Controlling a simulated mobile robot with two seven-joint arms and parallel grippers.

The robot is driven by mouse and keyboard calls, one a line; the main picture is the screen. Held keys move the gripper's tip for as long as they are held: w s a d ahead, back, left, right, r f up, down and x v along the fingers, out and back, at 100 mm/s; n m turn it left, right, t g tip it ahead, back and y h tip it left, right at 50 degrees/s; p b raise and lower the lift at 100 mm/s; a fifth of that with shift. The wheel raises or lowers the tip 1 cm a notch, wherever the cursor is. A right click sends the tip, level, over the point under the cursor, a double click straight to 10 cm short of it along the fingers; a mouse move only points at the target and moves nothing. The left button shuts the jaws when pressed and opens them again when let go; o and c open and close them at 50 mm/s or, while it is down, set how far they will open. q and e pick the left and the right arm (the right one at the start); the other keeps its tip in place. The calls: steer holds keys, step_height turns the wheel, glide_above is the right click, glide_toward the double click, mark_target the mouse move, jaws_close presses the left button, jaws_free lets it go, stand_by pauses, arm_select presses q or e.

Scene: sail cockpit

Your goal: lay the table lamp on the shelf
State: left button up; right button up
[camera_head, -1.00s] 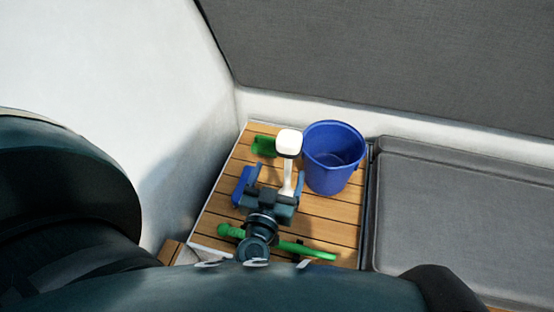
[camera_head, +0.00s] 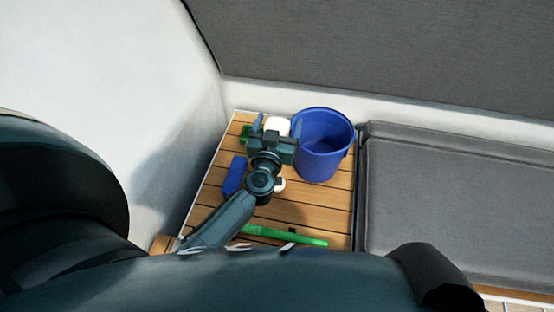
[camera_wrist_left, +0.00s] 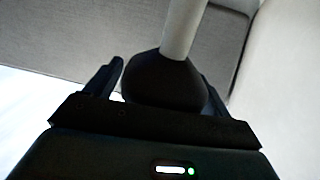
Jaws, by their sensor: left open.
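The table lamp has a white head (camera_head: 277,126) and stands upright towards the back of a slatted wooden surface (camera_head: 313,208). A small white part (camera_head: 280,185) shows beside my wrist, and my gripper hides most of what lies between. My left gripper (camera_head: 276,128) is open, with one finger on each side of the lamp head. In the left wrist view a dark, rounded lamp part (camera_wrist_left: 163,82) with a pale stem (camera_wrist_left: 183,28) sits between the open fingers. I cannot tell whether they touch it. My right gripper is out of view. I cannot tell which surface is the shelf.
A blue bucket (camera_head: 322,150) stands close to the right of the lamp. A blue object (camera_head: 234,175), a green piece (camera_head: 246,133) and a long green item (camera_head: 285,235) lie on the wood. A white wall bounds the left, a grey cushion (camera_head: 455,200) the right.

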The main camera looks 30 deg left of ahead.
arm_select(q)
steer(key=shift+c, duration=0.3)
steer(key=shift+r, duration=0.1)
jaws_close()
stand_by(0.6)
